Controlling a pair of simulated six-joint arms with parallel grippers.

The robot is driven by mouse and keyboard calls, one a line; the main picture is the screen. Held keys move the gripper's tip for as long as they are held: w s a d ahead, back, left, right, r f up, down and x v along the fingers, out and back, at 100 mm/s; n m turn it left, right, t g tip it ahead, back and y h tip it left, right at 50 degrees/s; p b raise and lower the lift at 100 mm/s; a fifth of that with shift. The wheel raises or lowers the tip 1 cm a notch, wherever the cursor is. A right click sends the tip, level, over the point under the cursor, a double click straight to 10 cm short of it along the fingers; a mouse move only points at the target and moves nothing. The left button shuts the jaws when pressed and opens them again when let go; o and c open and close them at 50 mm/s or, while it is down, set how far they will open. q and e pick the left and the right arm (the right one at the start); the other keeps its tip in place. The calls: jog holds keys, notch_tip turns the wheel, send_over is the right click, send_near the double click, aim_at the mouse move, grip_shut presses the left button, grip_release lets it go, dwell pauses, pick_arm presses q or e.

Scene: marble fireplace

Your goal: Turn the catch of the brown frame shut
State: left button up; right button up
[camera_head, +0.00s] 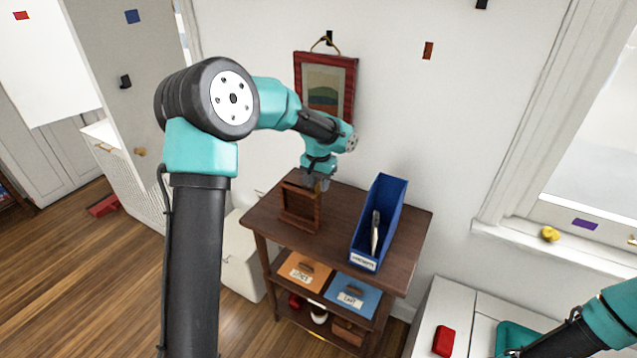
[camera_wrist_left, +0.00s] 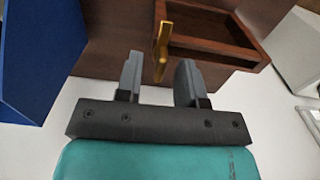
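The brown frame (camera_head: 299,226) is a small wooden frame standing on the dark wooden table. My left gripper (camera_head: 317,184) is at its upper right part in the head view. In the left wrist view the frame (camera_wrist_left: 205,50) is at the top, with a gold catch (camera_wrist_left: 163,38) sticking out along its left side. My left gripper (camera_wrist_left: 159,64) is open there. The catch's lower end lies between the two fingers, with visible gaps on both sides. In the head view the catch is hidden or too small to see. My right gripper is not in view.
A blue bin (camera_head: 385,195) stands on the table (camera_head: 405,265) right of the frame; it also shows in the left wrist view (camera_wrist_left: 38,50). A red picture frame (camera_head: 348,92) hangs on the wall behind. Orange and blue labelled boxes are on the shelf below.

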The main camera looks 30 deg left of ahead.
pick_arm(q)
grip_shut()
dwell(0.3)
jog(key=shift+m, duration=0.3)
jog(key=m, duration=0.8)
jog(key=shift+m, duration=0.3)
jog(key=m, duration=0.4)
jog(key=shift+s+m, duration=0.1)
jog(key=shift+m, duration=0.2)
jog(key=shift+d+m, duration=0.1)
jog(key=shift+m, duration=2)
